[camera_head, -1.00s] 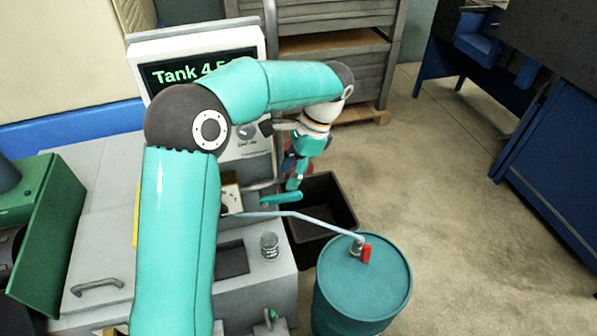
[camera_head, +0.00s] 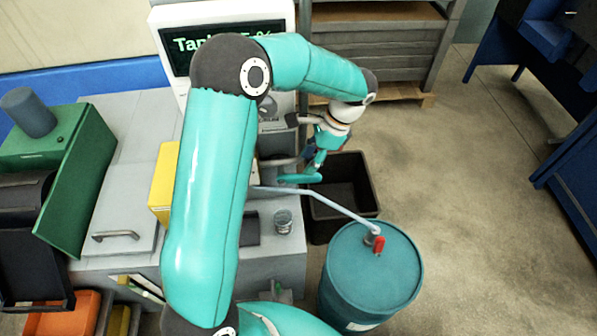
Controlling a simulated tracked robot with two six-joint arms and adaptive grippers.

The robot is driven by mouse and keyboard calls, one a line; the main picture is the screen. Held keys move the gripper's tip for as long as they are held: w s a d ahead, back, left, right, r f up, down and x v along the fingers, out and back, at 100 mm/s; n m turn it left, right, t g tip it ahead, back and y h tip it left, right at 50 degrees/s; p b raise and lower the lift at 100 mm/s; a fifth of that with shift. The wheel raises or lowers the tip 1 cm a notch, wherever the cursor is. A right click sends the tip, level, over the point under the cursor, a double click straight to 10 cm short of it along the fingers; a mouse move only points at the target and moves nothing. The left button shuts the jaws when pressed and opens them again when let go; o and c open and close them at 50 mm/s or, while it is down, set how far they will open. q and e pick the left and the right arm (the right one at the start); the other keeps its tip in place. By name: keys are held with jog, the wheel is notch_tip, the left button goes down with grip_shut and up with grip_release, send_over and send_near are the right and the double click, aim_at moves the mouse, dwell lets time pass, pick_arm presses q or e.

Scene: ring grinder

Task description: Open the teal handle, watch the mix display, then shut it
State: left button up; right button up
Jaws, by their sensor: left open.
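The teal handle (camera_head: 300,179) is a short lever low on the front of the grey machine, left of the black bin. My left gripper (camera_head: 318,163) is open, just above and right of the handle. Its fingers are small and partly overlapped, so I cannot tell whether they touch the handle. The mix display (camera_head: 183,48) is a white-framed screen with green text on black at the top. My right gripper is not in view.
A teal drum (camera_head: 370,270) with a red tap (camera_head: 379,246) stands right of the machine, under a thin pipe. A black bin (camera_head: 342,215) is behind it. A small glass (camera_head: 284,222) sits on the machine's ledge.

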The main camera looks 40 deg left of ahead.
aim_at(300, 175)
pick_arm(q)
jog(key=x, duration=0.6)
jog(key=shift+s+f+p, duration=0.15)
jog(key=shift+f+p, duration=0.15)
jog(key=shift+f, duration=0.1)
